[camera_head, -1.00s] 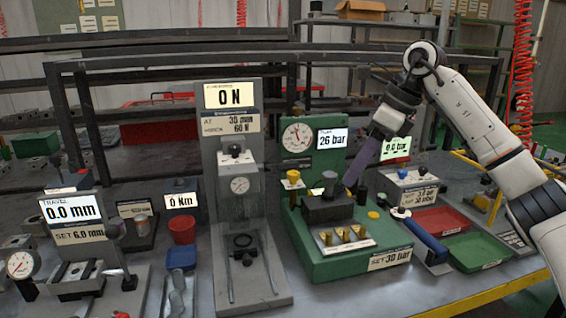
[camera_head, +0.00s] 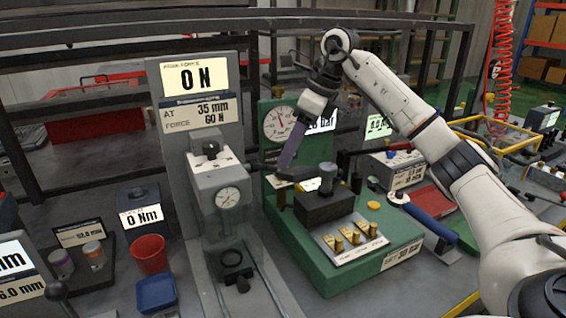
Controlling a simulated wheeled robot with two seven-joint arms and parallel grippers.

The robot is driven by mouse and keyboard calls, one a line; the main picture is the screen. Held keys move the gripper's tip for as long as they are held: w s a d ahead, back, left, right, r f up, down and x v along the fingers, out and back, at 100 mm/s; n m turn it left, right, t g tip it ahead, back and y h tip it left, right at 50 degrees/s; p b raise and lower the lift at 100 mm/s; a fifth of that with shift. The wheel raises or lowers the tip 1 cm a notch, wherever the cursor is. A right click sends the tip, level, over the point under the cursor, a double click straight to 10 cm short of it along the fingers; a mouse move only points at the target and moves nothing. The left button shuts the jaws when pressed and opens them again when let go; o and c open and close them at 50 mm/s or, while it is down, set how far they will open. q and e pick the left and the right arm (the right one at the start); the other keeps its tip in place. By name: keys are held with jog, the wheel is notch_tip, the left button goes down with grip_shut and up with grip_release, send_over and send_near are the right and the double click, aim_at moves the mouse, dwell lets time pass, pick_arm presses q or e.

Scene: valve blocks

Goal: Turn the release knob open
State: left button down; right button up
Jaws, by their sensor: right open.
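The green valve test stand (camera_head: 388,238) stands in the middle right, with a dark block (camera_head: 325,207) on its base and a silver cylinder on the block. My right arm comes in from the right, and its gripper (camera_head: 284,169) points down at the back left of the block. A grey post (camera_head: 281,194) stands just below the fingers. The yellow knob that topped this post earlier is hidden by the gripper, so I cannot tell whether the fingers touch it. The right gripper is open. My left gripper is not in view.
Several brass fittings (camera_head: 338,243) sit on a plate at the stand's front. A tall grey force tester (camera_head: 185,125) stands close on the left. A blue-handled tool (camera_head: 430,217) lies to the right. The pressure display is partly covered by my arm.

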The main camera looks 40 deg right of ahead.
jog(key=x, duration=0.3)
jog(key=shift+f, duration=0.15)
jog(key=shift+w+a+f, duration=0.1)
jog(key=shift+w+f, duration=0.1)
jog(key=shift+f, duration=0.05)
jog(key=c, duration=1.1)
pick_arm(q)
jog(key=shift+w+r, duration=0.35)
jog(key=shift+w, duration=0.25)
pick_arm(e)
jog(key=shift+o, duration=0.3)
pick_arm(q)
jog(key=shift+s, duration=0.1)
